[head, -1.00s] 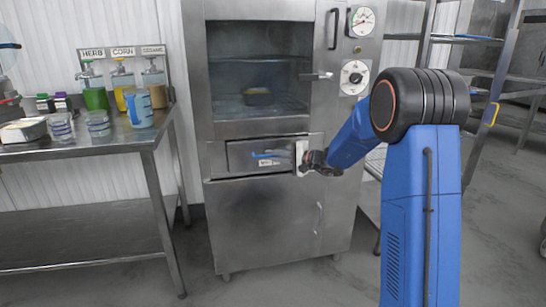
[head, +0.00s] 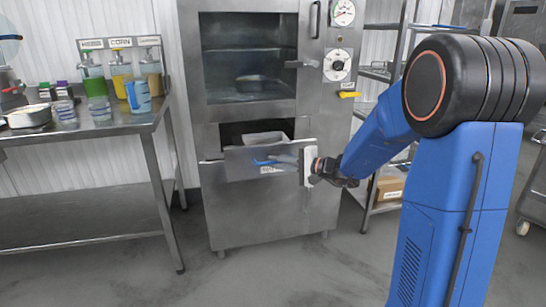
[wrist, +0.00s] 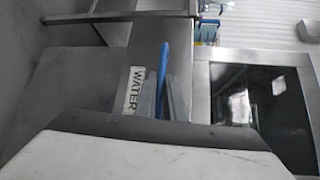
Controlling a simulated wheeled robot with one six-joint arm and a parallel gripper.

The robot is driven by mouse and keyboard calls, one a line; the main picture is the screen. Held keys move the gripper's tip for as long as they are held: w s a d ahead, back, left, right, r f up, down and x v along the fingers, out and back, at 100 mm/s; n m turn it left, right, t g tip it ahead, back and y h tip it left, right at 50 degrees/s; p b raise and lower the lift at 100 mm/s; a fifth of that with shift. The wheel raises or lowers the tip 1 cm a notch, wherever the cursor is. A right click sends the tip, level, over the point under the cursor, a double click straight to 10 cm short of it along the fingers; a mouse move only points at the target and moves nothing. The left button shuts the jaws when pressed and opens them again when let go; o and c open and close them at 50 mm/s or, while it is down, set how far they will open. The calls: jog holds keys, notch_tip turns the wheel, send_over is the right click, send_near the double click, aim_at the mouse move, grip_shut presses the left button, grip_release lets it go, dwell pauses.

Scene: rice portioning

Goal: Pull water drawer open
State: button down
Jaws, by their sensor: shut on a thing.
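The water drawer (head: 236,165) is a flat metal front on the steel steamer cabinet. It stands pulled out from the cabinet, with a dark opening (head: 232,130) and a pale pan (head: 265,138) showing above and behind it. My gripper (head: 287,161) is at the right part of the drawer front. It is shut on the blue drawer handle (head: 264,162). In the wrist view, my gripper's grey fingers (wrist: 163,98) meet the blue handle (wrist: 164,55) beside the WATER label (wrist: 134,90). The exact finger contact is partly hidden.
The steamer's upper glass door (head: 250,60) is shut, with a pan (head: 255,83) inside. A steel table (head: 80,128) with dispensers and containers stands left. A rack (head: 385,190) with a cardboard box (head: 390,186) stands right. Floor in front of the cabinet is clear.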

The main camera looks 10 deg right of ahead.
jog(key=shift+s, duration=0.85)
jog(key=c, duration=1.9)
grip_release()
jog(key=shift+o, duration=0.2)
jog(key=shift+d, duration=0.1)
jog(key=v, duration=1.7)
jog(key=shift+d, duration=0.15)
